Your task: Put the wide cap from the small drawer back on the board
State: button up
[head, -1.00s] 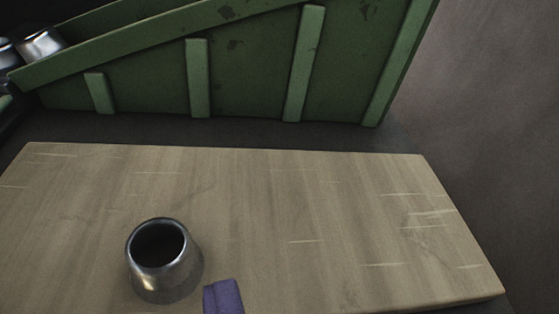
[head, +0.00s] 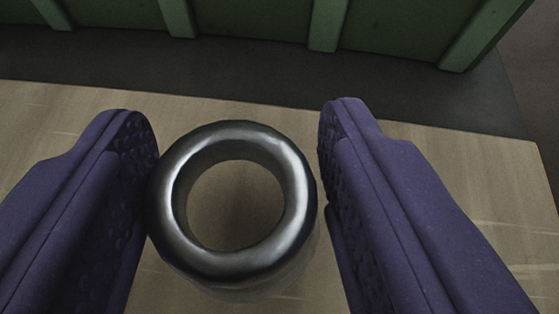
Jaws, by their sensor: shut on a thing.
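The wide cap (head: 236,268) is a shiny metal ring-shaped piece with a round opening at its top. It stands between the two purple fingers of my gripper (head: 238,190), which is shut on it. The left finger touches its left side, and the right finger is close against its right side. The wooden board (head: 455,165) lies under the cap and the fingers. The cap's lower edge is hard to make out, so I cannot tell whether it touches the board. The small drawer is not in view.
A green ribbed bin (head: 250,18) stands behind the board across the top of the view. A dark strip of surface (head: 260,75) lies between bin and board. The board is bare to the right, and grey floor shows at the far right.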

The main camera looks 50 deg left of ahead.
notch_tip(320, 180, down, 3)
jog(key=shift+r+b, duration=0.1)
jog(key=shift+b, duration=0.4)
jog(key=shift+r, duration=0.1)
jog(key=o, duration=1.1)
jog(key=shift+d+r, duration=0.1)
jog(key=p+v, duration=0.4)
jog(key=v, duration=0.8)
jog(key=shift+s+p, duration=0.1)
jog(key=shift+p, duration=0.2)
